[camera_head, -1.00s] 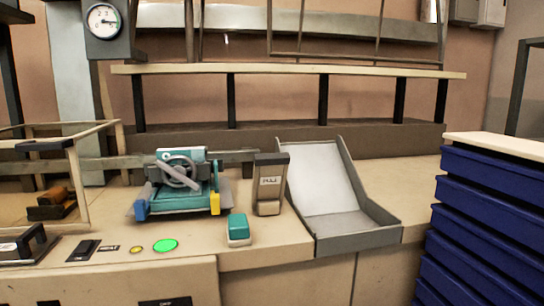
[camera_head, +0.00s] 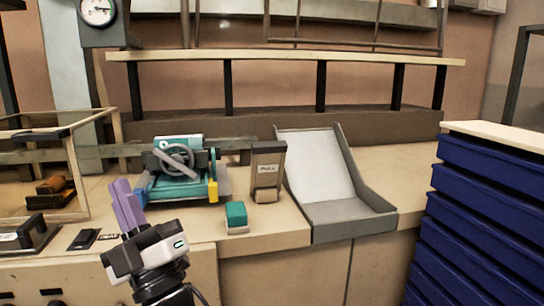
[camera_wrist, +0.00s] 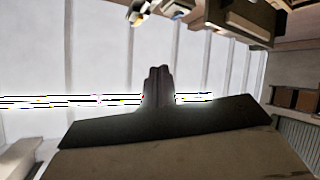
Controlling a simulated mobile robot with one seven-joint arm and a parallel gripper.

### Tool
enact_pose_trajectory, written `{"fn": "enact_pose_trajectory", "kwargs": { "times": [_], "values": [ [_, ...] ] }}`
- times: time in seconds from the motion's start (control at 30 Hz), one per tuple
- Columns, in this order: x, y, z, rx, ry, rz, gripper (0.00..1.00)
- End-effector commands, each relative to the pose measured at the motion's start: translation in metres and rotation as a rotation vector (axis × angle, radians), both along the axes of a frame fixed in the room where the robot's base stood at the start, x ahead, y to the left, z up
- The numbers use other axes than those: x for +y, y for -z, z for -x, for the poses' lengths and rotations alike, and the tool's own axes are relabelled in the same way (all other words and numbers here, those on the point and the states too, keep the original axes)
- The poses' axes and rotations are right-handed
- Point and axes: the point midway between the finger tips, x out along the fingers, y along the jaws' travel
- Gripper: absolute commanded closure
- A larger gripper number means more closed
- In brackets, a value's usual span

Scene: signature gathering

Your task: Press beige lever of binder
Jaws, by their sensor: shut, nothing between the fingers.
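A teal machine (camera_head: 180,187) with a large grey handle (camera_head: 176,160), a blue part at its left and a yellow part (camera_head: 213,190) at its right stands on the counter; it looks like the binder. I cannot make out a clearly beige lever on it. A brown and beige upright box (camera_head: 267,168) marked "PULL", with a pale tab at its base, stands to its right. My gripper (camera_head: 122,184), with purple fingers pointing up, is shut and empty, left of and in front of the teal machine, apparently apart from it. Its fingers also show together in the wrist view (camera_wrist: 158,72).
A small teal-topped block (camera_head: 236,215) sits near the counter's front edge. A grey open tray (camera_head: 352,222) stands right of the box. Blue drawers (camera_head: 488,200) are at the right. A glass case (camera_head: 75,165) and a black stamp-like object (camera_head: 28,235) are at the left.

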Motion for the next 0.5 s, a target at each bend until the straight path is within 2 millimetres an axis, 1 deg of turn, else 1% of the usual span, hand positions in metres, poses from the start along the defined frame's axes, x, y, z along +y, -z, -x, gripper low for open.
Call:
{"fn": "enact_pose_trajectory", "kwargs": {
  "times": [0.03, 0.1, 0.17, 0.2, 0.33, 0.4, 0.5],
  "values": [
    [-0.020, 0.005, -0.020, 0.016, 0.101, 0.044, 1.00],
    [-0.045, 0.013, -0.042, 0.036, 0.229, 0.112, 1.00],
    [-0.068, 0.021, -0.059, 0.054, 0.336, 0.174, 1.00],
    [-0.084, 0.027, -0.070, 0.067, 0.404, 0.215, 1.00],
    [-0.137, 0.044, -0.096, 0.110, 0.608, 0.355, 1.00],
    [-0.164, 0.054, -0.105, 0.134, 0.699, 0.424, 1.00],
    [-0.197, 0.065, -0.114, 0.164, 0.802, 0.511, 1.00]
  ]
}}
